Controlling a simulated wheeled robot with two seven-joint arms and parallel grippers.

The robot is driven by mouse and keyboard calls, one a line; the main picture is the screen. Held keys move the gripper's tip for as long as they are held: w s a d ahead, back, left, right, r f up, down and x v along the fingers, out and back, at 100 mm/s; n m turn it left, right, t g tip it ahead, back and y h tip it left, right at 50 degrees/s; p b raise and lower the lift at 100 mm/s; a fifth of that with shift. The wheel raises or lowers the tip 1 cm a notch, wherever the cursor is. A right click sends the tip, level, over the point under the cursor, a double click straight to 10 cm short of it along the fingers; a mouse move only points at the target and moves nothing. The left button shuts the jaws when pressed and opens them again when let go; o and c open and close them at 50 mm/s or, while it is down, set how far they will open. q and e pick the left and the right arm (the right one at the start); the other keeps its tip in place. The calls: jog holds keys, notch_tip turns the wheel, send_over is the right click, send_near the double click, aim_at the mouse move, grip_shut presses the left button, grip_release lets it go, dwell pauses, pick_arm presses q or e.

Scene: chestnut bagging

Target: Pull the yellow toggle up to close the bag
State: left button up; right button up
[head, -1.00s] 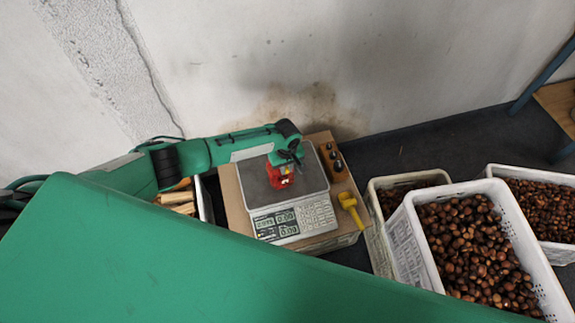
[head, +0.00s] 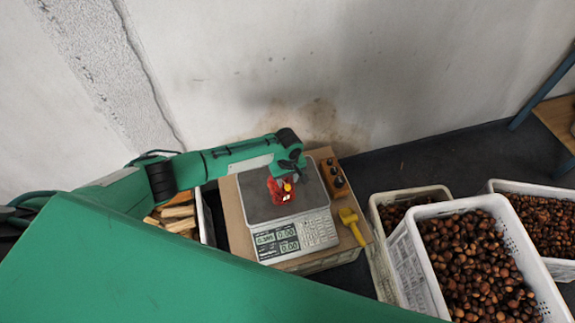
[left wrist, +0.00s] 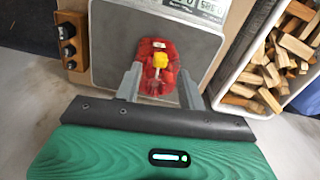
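A red bag (head: 279,194) sits on the grey plate of a scale (head: 252,203). Its yellow toggle (head: 287,187) shows on top, and in the left wrist view the toggle (left wrist: 160,61) is at the middle of the red bag (left wrist: 150,47). My left gripper (head: 291,177) is over the bag, its fingers hard to make out in the head view. In the left wrist view the left gripper (left wrist: 160,71) is open, one finger on each side of the bag and toggle. Whether the fingers touch the bag cannot be told. My right gripper is not in view.
A yellow scoop-like tool (head: 352,226) lies right of the scale, near a wooden block with dark knobs (head: 334,178). White crates of chestnuts (head: 417,277) stand at the right. A crate of firewood (head: 208,215) stands left of the scale. A wall rises behind.

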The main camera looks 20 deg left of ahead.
aim_at(287, 186)
pick_arm(q)
notch_tip(287, 186, up, 11)
jog(key=shift+f, duration=0.15)
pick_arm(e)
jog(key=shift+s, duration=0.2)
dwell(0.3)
